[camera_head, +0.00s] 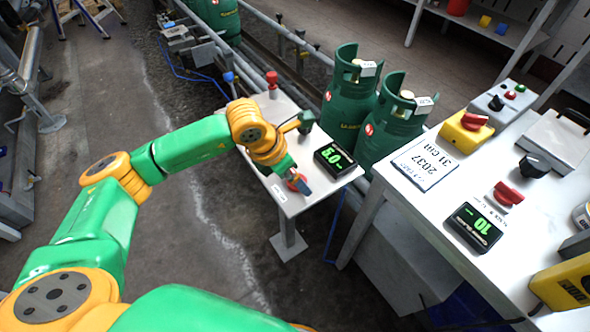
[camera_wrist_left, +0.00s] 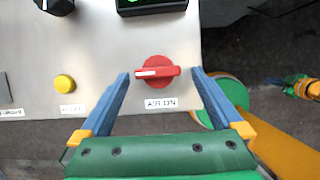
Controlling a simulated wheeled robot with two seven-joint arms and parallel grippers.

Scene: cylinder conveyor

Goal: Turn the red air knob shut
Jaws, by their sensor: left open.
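The red air knob (camera_wrist_left: 157,71) sits on a pale metal panel (camera_wrist_left: 100,40), above a label reading AIR ON. Its grip bar lies nearly crosswise in the left wrist view, with a white mark at its left end. My left gripper (camera_wrist_left: 161,74) is open, with one blue finger on each side of the knob and visible gaps between. I cannot tell how high the fingertips are above the panel. In the head view the left gripper (camera_head: 299,183) partly covers the knob. My right gripper is not in view.
A display reading 5.0 (camera_head: 335,157), a yellow button (camera_wrist_left: 64,84) and a black knob (camera_wrist_left: 57,5) share the panel. Green gas cylinders (camera_head: 391,122) stand behind it. A white table (camera_head: 380,182) at right bears another display (camera_head: 474,226) and red knob (camera_head: 507,195).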

